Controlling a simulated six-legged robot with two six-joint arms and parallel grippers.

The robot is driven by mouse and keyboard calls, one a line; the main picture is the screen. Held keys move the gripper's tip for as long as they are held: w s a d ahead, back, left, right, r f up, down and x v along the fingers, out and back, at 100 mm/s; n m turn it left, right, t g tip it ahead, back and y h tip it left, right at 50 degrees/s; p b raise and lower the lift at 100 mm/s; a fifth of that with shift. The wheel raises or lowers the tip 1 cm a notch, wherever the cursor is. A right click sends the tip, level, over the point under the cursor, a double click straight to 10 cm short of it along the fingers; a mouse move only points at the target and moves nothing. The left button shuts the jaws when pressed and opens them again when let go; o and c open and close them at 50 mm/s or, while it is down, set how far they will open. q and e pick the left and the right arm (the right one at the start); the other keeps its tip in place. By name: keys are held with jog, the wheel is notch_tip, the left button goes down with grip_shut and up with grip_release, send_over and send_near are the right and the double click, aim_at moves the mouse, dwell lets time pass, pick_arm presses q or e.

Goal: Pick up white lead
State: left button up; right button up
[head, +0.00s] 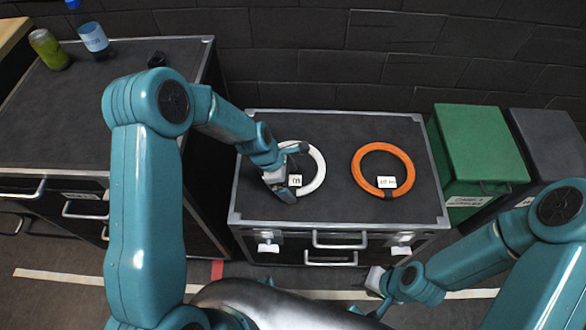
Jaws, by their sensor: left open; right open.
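The white lead (317,166) is a white ring with a small labelled tag (295,181), lying on the dark top of a metal-edged case (335,205). My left gripper (289,172) is open at the ring's left side, low over it, and hides part of it. I cannot tell whether the fingers touch the ring. An orange ring (383,145) with a white tag lies to the right on the same case, apart from the white one. My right gripper (374,283) is open and empty in front of the case's lower right.
A larger dark cabinet (100,115) stands at the left with a green can (48,49) and a blue-capped bottle (93,38) on top. A green box (478,150) and a grey box (550,143) stand at the right. The case top between the rings is clear.

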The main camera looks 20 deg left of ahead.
pick_arm(q)
jog(key=shift+d+f, duration=0.1)
jog(key=shift+f, duration=0.15)
grip_shut()
jog(key=shift+w+r, duration=0.1)
jog(key=shift+r, duration=0.55)
notch_tip(320, 180, up, 19)
jog(key=p, duration=0.1)
